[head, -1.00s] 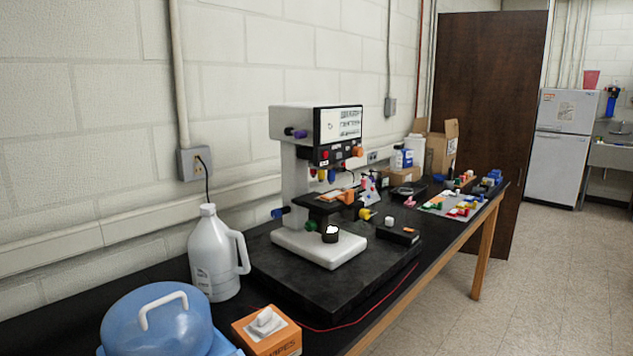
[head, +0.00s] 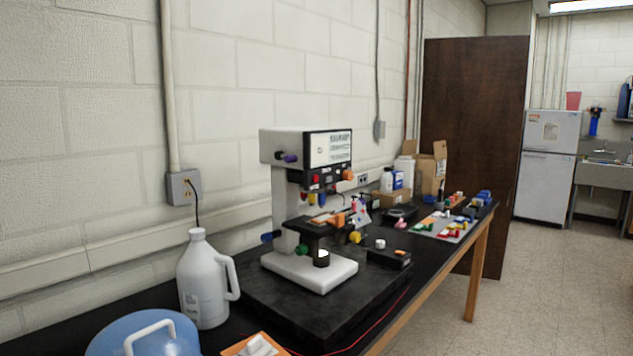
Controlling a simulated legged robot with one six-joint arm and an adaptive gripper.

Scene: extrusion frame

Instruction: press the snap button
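A white microscope-like device (head: 283,190) stands on a thick black slab (head: 325,308) on the bench, in the middle of the head view. Its head carries a screen (head: 330,149) on the front. Below the screen is a dark strip with red buttons (head: 315,180) and an orange knob (head: 347,174). A low black box (head: 388,258) with a white cap and an orange part sits on the slab to the right of the device. Labels are too small to read, so I cannot tell which control is the snap button. My gripper is not in view.
A white jug (head: 203,285), a blue container (head: 145,338) and an orange wipes box (head: 250,346) stand in the near left. Colored parts (head: 448,226) and a cardboard box (head: 432,166) lie further back. Open floor (head: 540,290) lies to the right.

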